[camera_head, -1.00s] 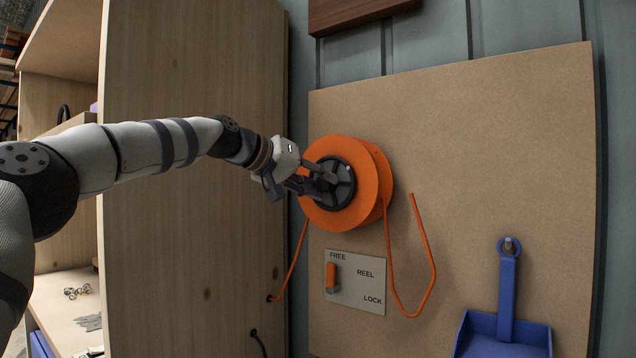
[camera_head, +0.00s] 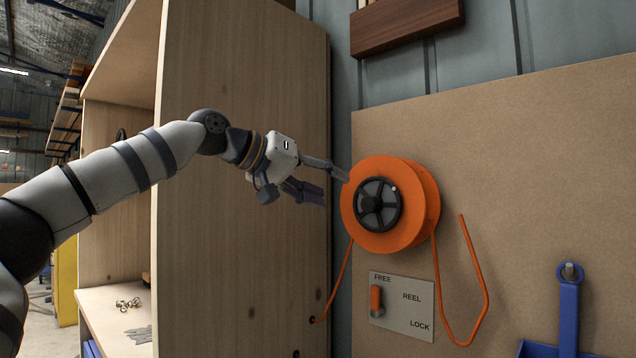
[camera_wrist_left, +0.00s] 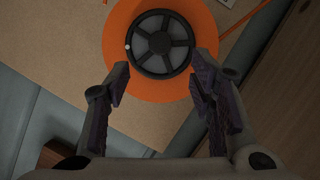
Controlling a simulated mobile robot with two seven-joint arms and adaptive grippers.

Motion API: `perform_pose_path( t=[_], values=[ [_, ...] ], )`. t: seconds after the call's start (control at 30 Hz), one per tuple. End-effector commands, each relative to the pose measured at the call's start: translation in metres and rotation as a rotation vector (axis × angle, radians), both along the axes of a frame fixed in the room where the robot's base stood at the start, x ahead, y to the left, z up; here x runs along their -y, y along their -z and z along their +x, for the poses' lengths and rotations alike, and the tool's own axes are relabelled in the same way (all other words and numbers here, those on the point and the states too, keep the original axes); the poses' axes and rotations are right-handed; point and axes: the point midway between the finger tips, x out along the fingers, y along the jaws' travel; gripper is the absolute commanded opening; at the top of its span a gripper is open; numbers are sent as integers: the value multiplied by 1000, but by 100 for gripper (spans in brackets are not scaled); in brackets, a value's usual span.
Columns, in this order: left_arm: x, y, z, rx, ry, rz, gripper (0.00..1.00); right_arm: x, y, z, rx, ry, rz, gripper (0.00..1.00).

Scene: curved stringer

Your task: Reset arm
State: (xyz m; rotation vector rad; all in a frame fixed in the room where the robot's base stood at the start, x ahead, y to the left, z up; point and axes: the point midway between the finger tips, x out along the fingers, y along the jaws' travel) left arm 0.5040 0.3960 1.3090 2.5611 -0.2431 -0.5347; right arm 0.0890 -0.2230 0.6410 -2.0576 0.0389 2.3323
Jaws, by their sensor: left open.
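My left gripper (camera_head: 327,184) is open and empty, just left of the orange reel (camera_head: 414,237) on the board. Its fingers are apart from the reel's dark hub (camera_head: 379,204) in the head view. In the left wrist view the two fingers (camera_wrist_left: 158,92) stand wide apart, with the orange reel (camera_wrist_left: 118,40) and its spoked hub (camera_wrist_left: 160,44) beyond them. My right gripper does not show in either view.
An orange cord hangs from the reel in a loop (camera_head: 484,290). A FREE/REEL/LOCK plate (camera_head: 403,318) has an orange lever (camera_head: 376,300) near FREE. A wooden cabinet (camera_head: 240,260) stands behind my left arm. A blue dustpan (camera_head: 568,320) hangs at right.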

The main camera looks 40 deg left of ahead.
Motion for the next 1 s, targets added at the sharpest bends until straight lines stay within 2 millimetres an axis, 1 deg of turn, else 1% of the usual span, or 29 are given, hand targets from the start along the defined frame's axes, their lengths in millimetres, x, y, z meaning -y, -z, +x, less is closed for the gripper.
perform_pose_path(
  t=[0.03, 0.1, 0.2, 0.57, 0.63, 0.67, 0.73, 0.77, 0.8, 0.87, 0.9, 0.97, 1.0],
  values=[
    [-1, -2, -6, 2, 3, 0, 50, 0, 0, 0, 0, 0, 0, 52],
    [-3, -4, -12, 0, 0, 1, 50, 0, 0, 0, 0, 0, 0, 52],
    [-5, -6, -15, 1, -2, 3, 50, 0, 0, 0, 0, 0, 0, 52],
    [-5, -6, -15, 0, -2, 4, 50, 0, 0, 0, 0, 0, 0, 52],
    [0, -2, -12, -6, 5, 10, 50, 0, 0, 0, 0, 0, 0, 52],
    [6, 4, -8, -14, 15, 18, 50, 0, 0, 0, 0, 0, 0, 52],
    [33, 29, 8, -48, 57, 48, 50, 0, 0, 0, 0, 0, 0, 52],
    [50, 45, 16, -68, 84, 63, 50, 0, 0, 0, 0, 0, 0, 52],
    [74, 72, 28, -102, 124, 84, 50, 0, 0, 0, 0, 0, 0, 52],
    [112, 119, 41, -157, 185, 107, 50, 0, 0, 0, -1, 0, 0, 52],
    [135, 153, 46, -197, 223, 117, 50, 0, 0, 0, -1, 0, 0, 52],
    [167, 204, 47, -259, 275, 125, 50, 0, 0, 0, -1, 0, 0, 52],
    [186, 239, 44, -303, 305, 126, 50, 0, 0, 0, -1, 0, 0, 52]
  ],
)
